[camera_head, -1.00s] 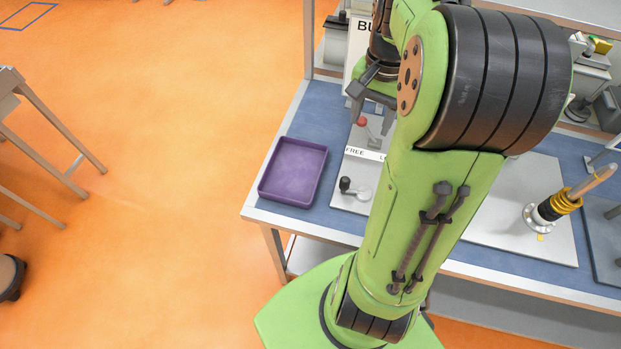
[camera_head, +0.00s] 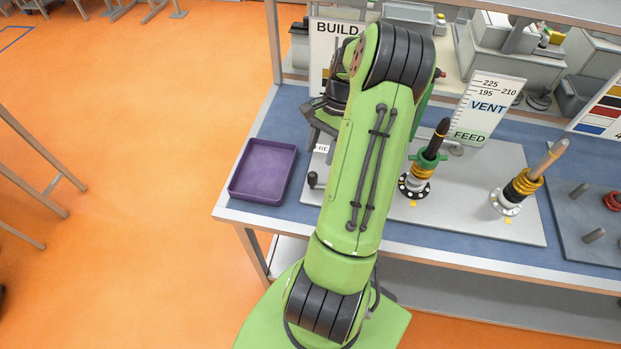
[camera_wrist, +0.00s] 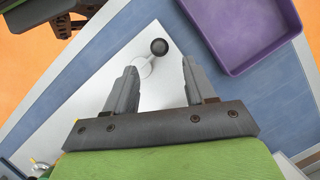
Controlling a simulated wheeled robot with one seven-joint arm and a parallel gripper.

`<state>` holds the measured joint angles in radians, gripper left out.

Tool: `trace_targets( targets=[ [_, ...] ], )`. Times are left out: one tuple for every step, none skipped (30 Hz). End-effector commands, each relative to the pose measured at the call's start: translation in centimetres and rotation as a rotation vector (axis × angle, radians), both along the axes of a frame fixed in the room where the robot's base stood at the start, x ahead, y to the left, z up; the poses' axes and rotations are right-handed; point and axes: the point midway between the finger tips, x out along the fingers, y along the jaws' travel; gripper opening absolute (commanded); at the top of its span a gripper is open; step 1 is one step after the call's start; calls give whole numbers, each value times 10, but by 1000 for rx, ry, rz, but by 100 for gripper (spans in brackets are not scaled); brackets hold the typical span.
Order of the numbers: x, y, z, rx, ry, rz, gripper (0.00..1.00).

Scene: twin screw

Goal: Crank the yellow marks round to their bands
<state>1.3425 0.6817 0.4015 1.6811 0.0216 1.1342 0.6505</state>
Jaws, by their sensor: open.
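A crank with a black knob (camera_wrist: 158,46) and a pale metal disc (camera_wrist: 143,67) stands on the light plate in the wrist view. The knob (camera_head: 312,180) also shows left of my arm in the head view. My gripper (camera_wrist: 158,72) is open, its fingers apart on either side of the crank in the picture; I cannot tell the height gap. In the head view, a left post (camera_head: 431,150) with green and yellow rings and a right post (camera_head: 547,160) with yellow and black rings stand on dials. Small yellow marks (camera_head: 413,203) (camera_head: 506,220) lie in front of them. My arm hides part of the plate.
A purple tray (camera_head: 263,170) sits left of the plate and also shows in the wrist view (camera_wrist: 232,67). A VENT/FEED sign (camera_head: 488,108) stands behind the posts, a BUILD board (camera_head: 325,28) behind my arm. A grey board with pegs (camera_head: 580,225) is at right.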

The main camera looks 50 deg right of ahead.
Motion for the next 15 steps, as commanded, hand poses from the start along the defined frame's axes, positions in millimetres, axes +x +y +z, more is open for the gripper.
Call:
trace_targets(
  targets=[
    [0, 6, -14, 6, 2, 3, 55],
    [0, 10, -21, 6, 2, 3, 55],
    [1, 13, -31, 5, 2, 2, 55],
    [1, 16, -38, 4, 2, 2, 55],
    [1, 19, -45, 5, 3, 2, 55],
    [1, 22, -53, 4, 2, 2, 55],
    [2, 25, -59, 5, 2, 2, 55],
    [2, 27, -64, 4, 1, 2, 55],
    [2, 30, -71, 3, 1, 2, 55],
    [2, 31, -75, 3, 1, 2, 55],
    [2, 32, -78, 2, 0, 1, 55],
    [3, 34, -82, 2, 0, 1, 55],
    [3, 35, -84, 2, 0, 1, 55],
    [3, 35, -85, 1, 0, 1, 55],
    [3, 36, -86, 0, 0, 1, 55]
  ],
)
